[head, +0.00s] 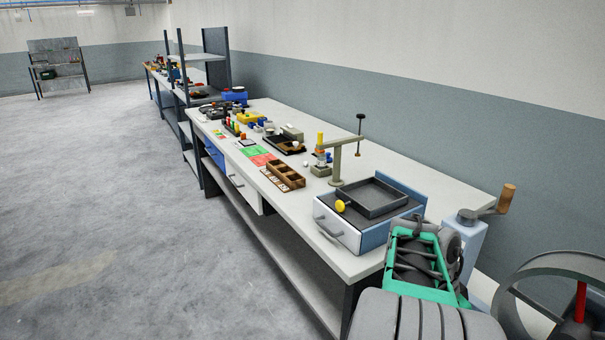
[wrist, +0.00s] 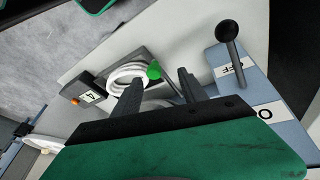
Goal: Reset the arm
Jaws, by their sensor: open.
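My gripper (wrist: 160,76) shows in the wrist view with its two dark fingers apart and nothing between them that I can see held. Its green body fills the bottom of that view. Beyond the fingers lie a white coil (wrist: 125,75) and a green ball knob (wrist: 154,71) on a thin stem, both partly covered by the fingers. I cannot tell how far they are from the fingertips. I cannot make out the gripper in the head view.
A long workbench (head: 430,190) runs along the wall, with a dark tray (head: 372,198), a wooden compartment box (head: 284,175) and several small items. A wooden-handled crank (head: 506,198) stands at right. The wrist view shows a black-knobbed lever (wrist: 228,31). Open floor (head: 110,220) lies left.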

